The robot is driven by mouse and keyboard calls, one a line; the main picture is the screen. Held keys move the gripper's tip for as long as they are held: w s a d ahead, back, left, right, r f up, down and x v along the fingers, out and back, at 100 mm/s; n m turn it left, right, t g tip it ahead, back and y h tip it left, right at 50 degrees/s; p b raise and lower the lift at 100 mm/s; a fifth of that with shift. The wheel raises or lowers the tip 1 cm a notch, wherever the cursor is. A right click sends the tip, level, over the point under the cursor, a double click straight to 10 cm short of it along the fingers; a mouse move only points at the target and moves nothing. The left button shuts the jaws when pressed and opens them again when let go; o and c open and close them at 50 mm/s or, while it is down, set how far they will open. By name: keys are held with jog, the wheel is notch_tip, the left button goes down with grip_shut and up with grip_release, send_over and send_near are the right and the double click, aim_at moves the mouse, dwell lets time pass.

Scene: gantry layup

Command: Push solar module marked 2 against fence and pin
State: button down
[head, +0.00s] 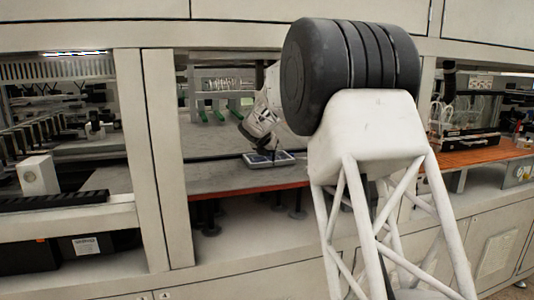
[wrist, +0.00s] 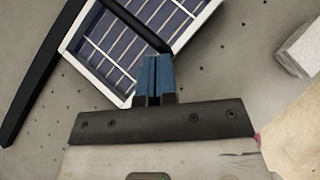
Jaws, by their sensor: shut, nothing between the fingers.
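A solar module (wrist: 150,28) with dark blue cells and a white frame lies flat at the top of the wrist view. In the head view the module (head: 283,160) lies on the grey worktop; no number can be read on it. My gripper (wrist: 153,62) is shut and empty, its blue fingertips at the module's near edge, overlapping it in the picture. I cannot tell whether they touch it. A long black bar (wrist: 38,85), perhaps the fence, runs slantwise along the module's left side. I cannot identify a pin.
A thin dark bar (wrist: 130,22) crosses above the module. A pale grey block (wrist: 303,48) lies to the right, with a beige piece (wrist: 295,140) below it. The grey worktop (head: 215,181) has small holes and is bare at its left.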

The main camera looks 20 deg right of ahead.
jog(key=shift+w+d, duration=0.1)
dwell(0.3)
jog(key=shift+w+d, duration=0.45)
jog(key=shift+w, duration=0.05)
jog(key=shift+d+f, duration=0.2)
jog(key=shift+s+a, duration=0.5)
jog(key=shift+s+a+r, duration=0.2)
jog(key=shift+s+a, duration=0.35)
jog(key=shift+s+a+r, duration=0.15)
jog(key=shift+s+a, duration=0.35)
jog(key=shift+a, duration=0.05)
jog(key=v, duration=1)
jog(key=shift+r, duration=0.1)
